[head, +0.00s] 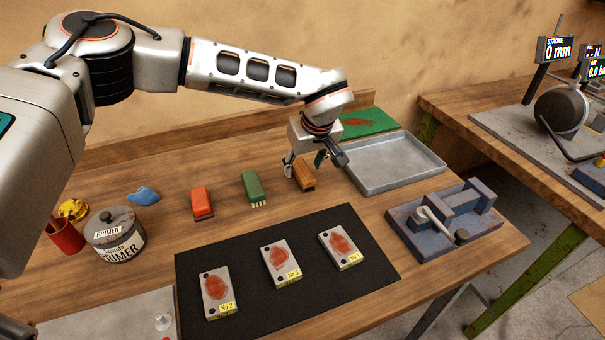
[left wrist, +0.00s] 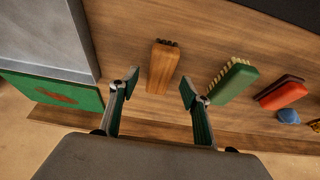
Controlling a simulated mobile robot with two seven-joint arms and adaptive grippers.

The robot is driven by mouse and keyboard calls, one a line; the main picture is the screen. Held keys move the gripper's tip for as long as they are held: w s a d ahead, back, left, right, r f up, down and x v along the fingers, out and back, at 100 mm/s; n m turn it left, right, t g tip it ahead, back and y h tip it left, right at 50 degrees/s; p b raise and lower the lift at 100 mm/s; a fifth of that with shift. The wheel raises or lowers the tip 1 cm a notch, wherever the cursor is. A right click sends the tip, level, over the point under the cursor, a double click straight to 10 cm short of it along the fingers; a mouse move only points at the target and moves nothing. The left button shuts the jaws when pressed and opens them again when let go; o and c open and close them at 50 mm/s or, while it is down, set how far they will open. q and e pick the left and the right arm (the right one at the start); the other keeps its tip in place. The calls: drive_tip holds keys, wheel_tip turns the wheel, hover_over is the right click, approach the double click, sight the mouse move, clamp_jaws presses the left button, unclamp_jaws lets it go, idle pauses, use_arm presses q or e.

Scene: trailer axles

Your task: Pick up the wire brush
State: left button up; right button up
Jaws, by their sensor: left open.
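A brush with a brown wooden back and short dark bristles (head: 304,178) lies on the workbench at the right end of a row of three. In the left wrist view the wooden brush (left wrist: 163,68) lies just beyond and between the fingertips. My left gripper (head: 306,160) is open and empty, pointing down just above and behind the wooden brush. Its two fingers are spread in the left wrist view (left wrist: 160,85). A green brush with pale yellow bristles (head: 252,187) and a red block-like brush with a dark underside (head: 202,202) lie to the left. My right gripper is not seen.
A grey metal tray (head: 394,183) and a green sheet (head: 368,122) lie right of the gripper. A black mat (head: 305,292) with three rusty plates is in front. A primer can (head: 117,246), red cup (head: 65,237) and blue cloth (head: 143,195) stand left. A blue-grey vise (head: 447,220) is at right.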

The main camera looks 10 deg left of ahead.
sight(303, 170)
use_arm(q)
drive_tip(key=shift+x, duration=1.55)
drive_tip(key=shift+w+f, duration=0.1)
drive_tip(key=shift+f, duration=0.1)
drive_tip(key=c, duration=1.2)
